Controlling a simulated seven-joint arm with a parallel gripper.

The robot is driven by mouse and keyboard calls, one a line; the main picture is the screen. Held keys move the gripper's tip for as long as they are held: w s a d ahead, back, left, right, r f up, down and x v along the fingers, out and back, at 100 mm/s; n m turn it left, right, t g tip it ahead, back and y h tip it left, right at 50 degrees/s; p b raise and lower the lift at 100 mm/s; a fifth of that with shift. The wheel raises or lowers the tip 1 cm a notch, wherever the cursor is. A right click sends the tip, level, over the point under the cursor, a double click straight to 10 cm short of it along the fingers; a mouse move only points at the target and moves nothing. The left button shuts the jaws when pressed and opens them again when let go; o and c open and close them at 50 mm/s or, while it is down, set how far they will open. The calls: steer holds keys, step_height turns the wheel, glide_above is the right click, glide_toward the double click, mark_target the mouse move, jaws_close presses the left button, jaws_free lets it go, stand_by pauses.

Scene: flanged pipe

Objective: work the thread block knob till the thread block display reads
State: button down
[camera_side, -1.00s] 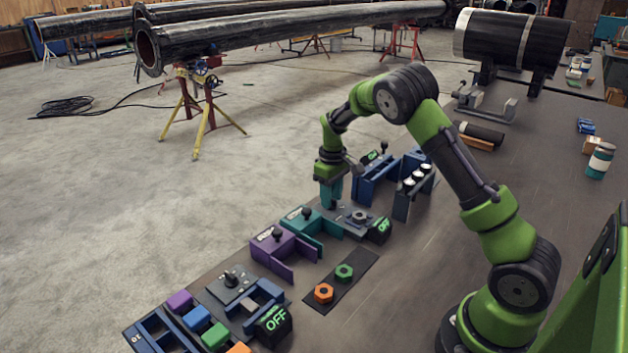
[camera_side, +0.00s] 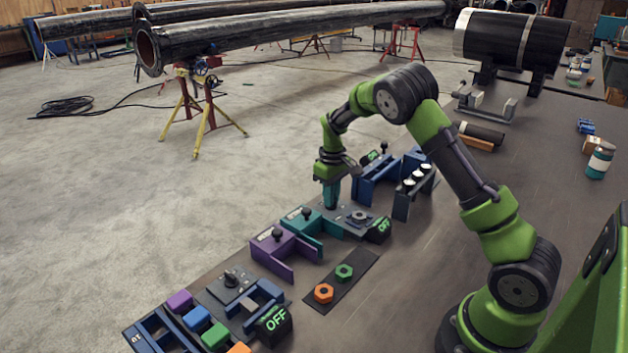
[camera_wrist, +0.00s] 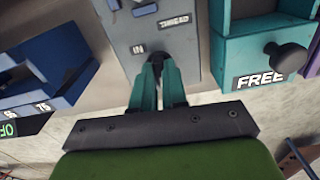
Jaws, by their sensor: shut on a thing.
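The thread block (camera_side: 357,215) is a grey plate with a raised round fitting, standing among the fixtures along the bench's far edge. In the wrist view its plate (camera_wrist: 135,25) carries the labels "THREAD" and "IN". A black display box (camera_side: 379,230) at its right corner reads "OFF" in green. My gripper (camera_side: 331,206) points down at the plate's far left part. In the wrist view its teal fingers (camera_wrist: 158,66) are shut on a dark knob (camera_wrist: 155,57), mostly hidden between the fingertips. Which way the knob points cannot be told.
A teal fixture (camera_wrist: 262,50) labelled "FREE" stands right beside the plate in the wrist view, and a blue fixture (camera_wrist: 45,60) stands left. An orange nut (camera_side: 324,292) and a green nut (camera_side: 344,271) lie on a dark mat.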

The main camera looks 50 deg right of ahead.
steer(key=m, duration=0.6)
steer(key=shift+m, duration=0.3)
steer(key=m, duration=0.6)
steer(key=shift+r, duration=0.1)
stand_by(0.4)
steer(key=c, duration=1.2)
jaws_free()
steer(key=shift+o, duration=0.2)
step_height(320, 180, up, 17)
